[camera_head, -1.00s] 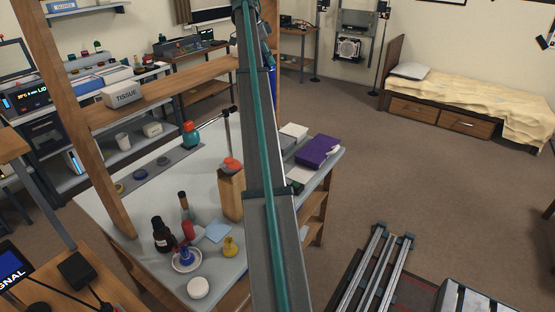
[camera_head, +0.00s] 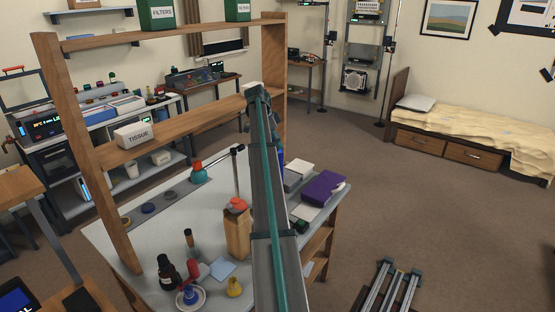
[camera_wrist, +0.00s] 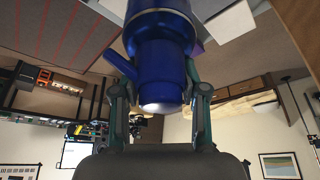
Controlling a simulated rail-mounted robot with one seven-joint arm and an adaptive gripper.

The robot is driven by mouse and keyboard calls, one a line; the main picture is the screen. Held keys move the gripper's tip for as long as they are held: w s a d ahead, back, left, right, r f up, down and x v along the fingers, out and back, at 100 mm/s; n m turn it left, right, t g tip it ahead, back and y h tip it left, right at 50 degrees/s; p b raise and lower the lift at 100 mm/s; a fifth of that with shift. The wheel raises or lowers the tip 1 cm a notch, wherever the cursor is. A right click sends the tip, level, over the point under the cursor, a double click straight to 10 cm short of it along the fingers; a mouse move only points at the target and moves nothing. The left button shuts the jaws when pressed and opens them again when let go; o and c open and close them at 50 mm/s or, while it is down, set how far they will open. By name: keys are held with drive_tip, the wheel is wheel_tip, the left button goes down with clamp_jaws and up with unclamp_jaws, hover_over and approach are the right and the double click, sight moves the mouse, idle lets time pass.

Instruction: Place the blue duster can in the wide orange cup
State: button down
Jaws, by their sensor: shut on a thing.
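A blue can (camera_wrist: 160,45) with a side spout and a pale round end fills the upper middle of the wrist view. My gripper (camera_wrist: 158,80) is shut on it, with one finger on each side. In the head view my arm hides the gripper; a small blue patch (camera_head: 280,156) beside the arm may be the can, above the workbench's far part. I cannot make out a wide orange cup for certain. An orange-red rounded thing (camera_head: 237,204) sits on a wooden block (camera_head: 237,235) on the bench.
A wooden shelf frame (camera_head: 105,195) stands at the left.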

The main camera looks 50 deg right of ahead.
wheel_tip(320, 180, down, 10)
drive_tip(key=p, duration=0.2)
drive_tip(key=shift+r, duration=0.15)
drive_tip(key=c, duration=0.6)
unclamp_jaws()
drive_tip(key=b+v, duration=0.3)
drive_tip(key=v, duration=0.9)
drive_tip(key=shift+b, duration=0.4)
drive_tip(key=shift+s, duration=0.1)
